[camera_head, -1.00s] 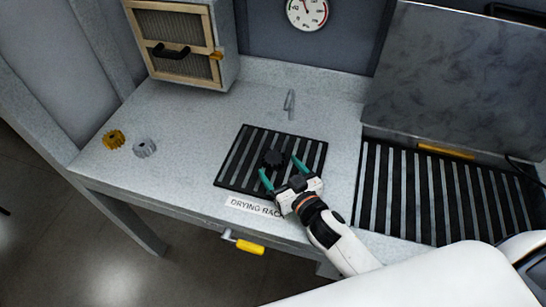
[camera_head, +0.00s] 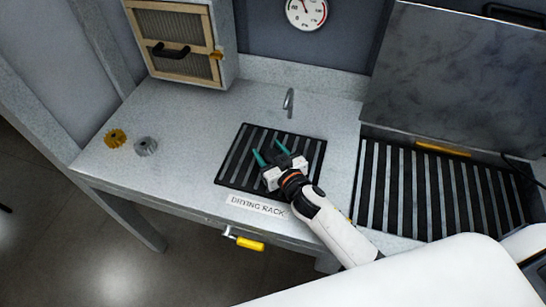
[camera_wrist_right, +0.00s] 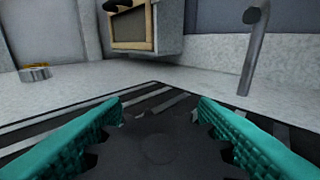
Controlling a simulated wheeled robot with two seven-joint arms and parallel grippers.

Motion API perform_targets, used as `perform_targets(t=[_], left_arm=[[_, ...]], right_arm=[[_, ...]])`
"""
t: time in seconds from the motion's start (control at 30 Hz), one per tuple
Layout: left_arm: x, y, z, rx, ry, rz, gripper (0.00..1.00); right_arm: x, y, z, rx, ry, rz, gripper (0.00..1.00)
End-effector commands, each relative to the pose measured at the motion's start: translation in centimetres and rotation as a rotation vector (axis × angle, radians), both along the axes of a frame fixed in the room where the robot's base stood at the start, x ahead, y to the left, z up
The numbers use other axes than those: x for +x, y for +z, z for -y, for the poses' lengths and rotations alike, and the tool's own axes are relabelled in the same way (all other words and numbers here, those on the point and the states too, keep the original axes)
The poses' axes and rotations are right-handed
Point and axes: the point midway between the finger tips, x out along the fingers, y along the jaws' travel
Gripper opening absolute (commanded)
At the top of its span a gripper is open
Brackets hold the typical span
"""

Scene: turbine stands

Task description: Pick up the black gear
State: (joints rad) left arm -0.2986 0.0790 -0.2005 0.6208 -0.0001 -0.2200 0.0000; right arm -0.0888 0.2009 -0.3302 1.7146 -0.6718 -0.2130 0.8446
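The black gear (camera_wrist_right: 158,152) fills the lower middle of the right wrist view, with its teeth against the teal fingers on both sides. My right gripper (camera_head: 267,147) is over the drying rack (camera_head: 225,181), its fingers closed in on the gear from two sides. In the head view the gear (camera_head: 270,157) is a dark shape between the fingers, partly hidden by the gripper. The gear is low at the rack; whether it still touches the slats cannot be told. My left gripper is not in view.
An orange-yellow gear (camera_head: 115,139) and a grey gear (camera_head: 146,146) lie on the left of the counter. A curved metal tap (camera_head: 289,102) stands behind the rack. A cabinet (camera_head: 180,45) is at back left, a larger black grate (camera_head: 440,195) at right.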

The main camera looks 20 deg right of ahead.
Motion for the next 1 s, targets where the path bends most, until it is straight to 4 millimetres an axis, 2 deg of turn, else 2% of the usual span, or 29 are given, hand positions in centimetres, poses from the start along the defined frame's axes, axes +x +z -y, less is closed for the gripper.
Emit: perform_targets(t=[0.03,0.2,0.23,0.43,0.53,0.8,1.0], left_arm=[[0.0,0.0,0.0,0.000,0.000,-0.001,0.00],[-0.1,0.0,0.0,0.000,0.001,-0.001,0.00],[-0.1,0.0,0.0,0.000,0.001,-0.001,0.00],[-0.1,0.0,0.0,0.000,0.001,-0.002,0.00],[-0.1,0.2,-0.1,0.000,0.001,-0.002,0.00],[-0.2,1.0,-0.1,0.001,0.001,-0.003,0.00],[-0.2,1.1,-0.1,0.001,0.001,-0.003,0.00]], right_arm=[[0.0,0.0,0.0,0.000,0.000,0.000,0.43],[0.0,0.0,0.0,0.000,0.000,0.000,0.15],[0.0,0.1,0.0,0.001,0.001,0.003,0.13],[0.0,0.2,0.0,0.000,0.000,0.003,0.12],[0.1,0.9,0.1,-0.002,0.000,0.005,0.12],[0.0,6.1,0.0,-0.001,0.002,0.008,0.12],[0.0,9.1,0.0,0.000,0.001,0.007,0.12]])
